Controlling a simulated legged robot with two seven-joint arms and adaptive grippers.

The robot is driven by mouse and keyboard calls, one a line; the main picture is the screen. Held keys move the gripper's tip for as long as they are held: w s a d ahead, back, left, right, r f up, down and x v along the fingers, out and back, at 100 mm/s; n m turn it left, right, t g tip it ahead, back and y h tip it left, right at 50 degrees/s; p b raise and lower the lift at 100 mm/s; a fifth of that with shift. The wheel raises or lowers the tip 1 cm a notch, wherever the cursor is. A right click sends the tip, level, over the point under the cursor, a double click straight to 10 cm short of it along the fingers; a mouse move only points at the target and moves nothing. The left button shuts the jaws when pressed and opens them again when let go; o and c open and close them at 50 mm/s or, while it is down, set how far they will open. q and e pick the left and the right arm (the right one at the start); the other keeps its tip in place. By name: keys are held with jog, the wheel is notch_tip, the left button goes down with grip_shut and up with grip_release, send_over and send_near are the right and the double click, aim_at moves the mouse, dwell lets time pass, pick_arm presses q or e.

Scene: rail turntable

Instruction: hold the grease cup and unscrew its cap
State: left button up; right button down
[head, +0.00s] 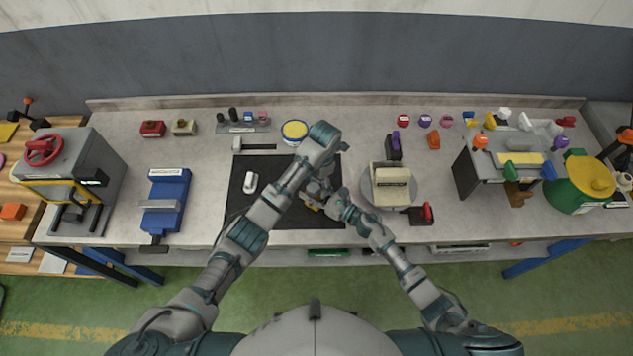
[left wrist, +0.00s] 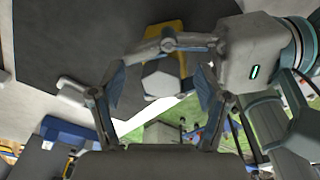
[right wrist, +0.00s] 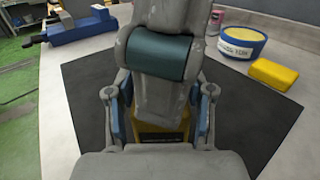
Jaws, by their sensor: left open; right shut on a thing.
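The grease cup shows as a yellow body (left wrist: 176,33) with a pale hexagonal cap (left wrist: 158,84) in the left wrist view. In the head view its yellow part (head: 312,204) is mostly hidden by my grippers, above the black mat (head: 270,205). My right gripper (right wrist: 160,123) is shut on the yellow body, which shows low between its fingers. My left gripper (left wrist: 160,88) is open, with its fingers on either side of the cap and a gap visible. My left wrist covers much of the cup in the right wrist view.
A small white part (head: 250,182) lies on the mat. A blue tin with a yellow top (head: 295,131) and a yellow block (right wrist: 275,74) stand behind. A blue vise (head: 166,200) is at left, a round turntable (head: 372,197) with a cream block at right.

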pick_arm(q)
jog(key=m, duration=0.5)
jog(key=shift+s+d+m+t, duration=0.2)
jog(key=shift+d+m+t, duration=0.05)
jog(key=shift+m+t, duration=0.05)
jog(key=m, duration=0.6)
jog(key=shift+s+f+t, duration=0.1)
jog(key=shift+s+t, duration=0.15)
jog(key=shift+t, duration=0.05)
jog(key=m, duration=0.5)
jog(key=shift+s+m+t, duration=0.25)
jog(key=shift+m+t, duration=0.05)
jog(key=shift+m, duration=0.1)
jog(key=m, duration=0.3)
jog(key=m+h, duration=0.1)
jog(key=m, duration=0.1)
jog(key=shift+s+a+m, duration=0.15)
jog(key=shift+s+m, duration=0.05)
jog(key=shift+m, duration=0.2)
jog(key=shift+n, duration=0.7)
